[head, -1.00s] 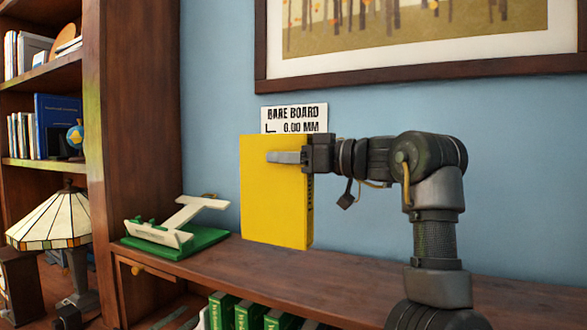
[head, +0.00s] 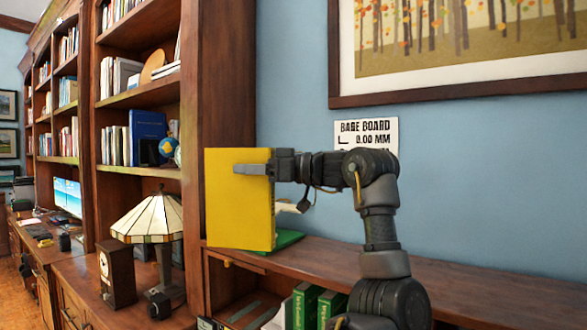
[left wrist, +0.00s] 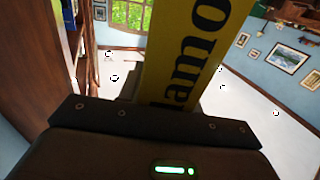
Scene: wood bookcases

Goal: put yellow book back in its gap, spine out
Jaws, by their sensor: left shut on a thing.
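The yellow book (head: 237,212) is upright in my left gripper (head: 251,169), its broad cover facing the head camera. One finger lies across the cover near the top right edge; the other finger is hidden behind the book. The left wrist view shows a yellow face of the book (left wrist: 183,55) with large black letters, beyond the dark gripper body. Green books (head: 305,306) stand in the low shelf below the top board (head: 450,283). An opening shows left of them, partly cut off by the frame. My right gripper is out of view.
A green-based stand (head: 288,240) on the top board is mostly hidden behind the book. Left are a tall bookcase (head: 228,90), a stained-glass lamp (head: 150,220) and a wooden clock (head: 116,272). A sign (head: 367,134) hangs on the wall. The board's right part is clear.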

